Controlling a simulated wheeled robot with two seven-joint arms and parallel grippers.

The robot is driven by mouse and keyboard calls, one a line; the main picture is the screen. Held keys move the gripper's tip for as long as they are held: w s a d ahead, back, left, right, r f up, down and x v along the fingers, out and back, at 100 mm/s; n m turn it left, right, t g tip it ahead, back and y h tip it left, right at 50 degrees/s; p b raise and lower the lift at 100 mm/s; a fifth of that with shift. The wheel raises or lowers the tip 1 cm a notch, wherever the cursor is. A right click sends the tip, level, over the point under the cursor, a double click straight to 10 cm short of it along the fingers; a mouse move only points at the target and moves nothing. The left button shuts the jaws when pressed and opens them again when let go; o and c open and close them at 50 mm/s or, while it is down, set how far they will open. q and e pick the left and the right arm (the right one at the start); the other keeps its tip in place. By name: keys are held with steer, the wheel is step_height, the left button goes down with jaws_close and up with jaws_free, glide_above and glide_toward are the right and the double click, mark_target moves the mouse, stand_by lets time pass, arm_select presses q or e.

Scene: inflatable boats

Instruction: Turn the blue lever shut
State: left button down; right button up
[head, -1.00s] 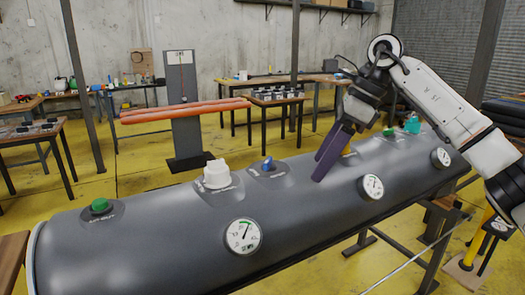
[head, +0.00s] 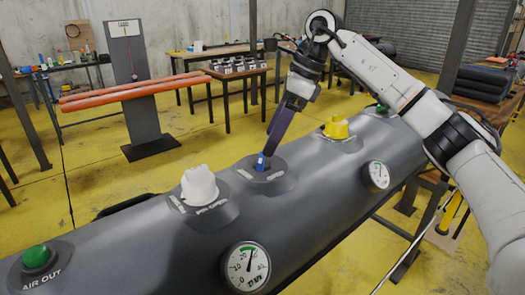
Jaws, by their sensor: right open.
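The blue lever (head: 260,163) is a small upright piece on a dark round base on top of the grey tube (head: 330,215). My right gripper (head: 268,151), with purple fingers pointing down, is at the lever, its tips just above or around it. The jaws are open, though the fingers overlap from this angle. I cannot tell whether they touch the lever. The fingers hide part of the lever's top. The word by its base is too small to read surely. My left gripper is not in view.
Left of the lever on the tube are a white knob (head: 199,186) and a green button (head: 36,258). A yellow knob (head: 337,127) stands to the right. Round gauges (head: 246,267) sit on the tube's front side. Behind are tables and an orange-barred stand (head: 140,90).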

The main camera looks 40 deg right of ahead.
mark_target(262, 157)
steer(key=x, duration=0.4)
steer(key=shift+f, duration=0.1)
steer(key=shift+w+a+f, duration=0.15)
steer(key=shift+w+f, duration=0.05)
steer(key=shift+f, duration=0.25)
steer(key=c, duration=1.1)
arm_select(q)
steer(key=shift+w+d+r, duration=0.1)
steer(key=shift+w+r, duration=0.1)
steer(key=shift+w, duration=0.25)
arm_select(e)
steer(key=shift+o, duration=0.2)
